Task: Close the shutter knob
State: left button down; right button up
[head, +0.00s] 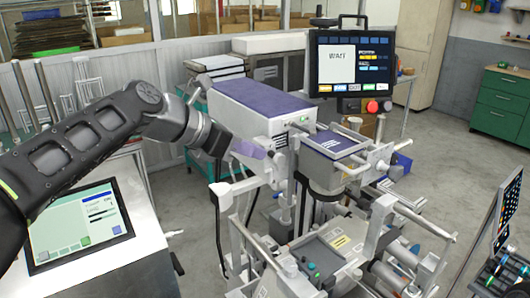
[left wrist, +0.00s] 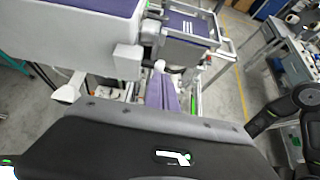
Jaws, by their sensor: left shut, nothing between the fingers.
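The film machine (head: 262,108) stands in the middle of the head view, with a grey housing and a purple top. My left gripper (head: 246,150) is at the left side of this machine, in front of its housing. Its purple fingers are shut with nothing between them. In the left wrist view the fingers (left wrist: 161,93) point at the machine, just below a small white knob (left wrist: 160,66). I cannot tell whether the fingertips touch that knob, nor whether it is the shutter knob. My right gripper is not in view.
A monitor (head: 351,63) with a red button stands behind the machine. A tablet screen (head: 80,226) lies on a white cabinet at left. Metal rails and rods (head: 400,222) fill the front right. A green drawer cabinet (head: 501,104) stands far right, beyond open floor.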

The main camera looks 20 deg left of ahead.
aim_at(275, 159)
pick_arm(q)
jog(key=shift+x, duration=1.85)
notch_tip(275, 159, down, 4)
jog(key=shift+b, duration=0.9)
jog(key=shift+s, duration=0.1)
jog(key=shift+a+r, duration=0.1)
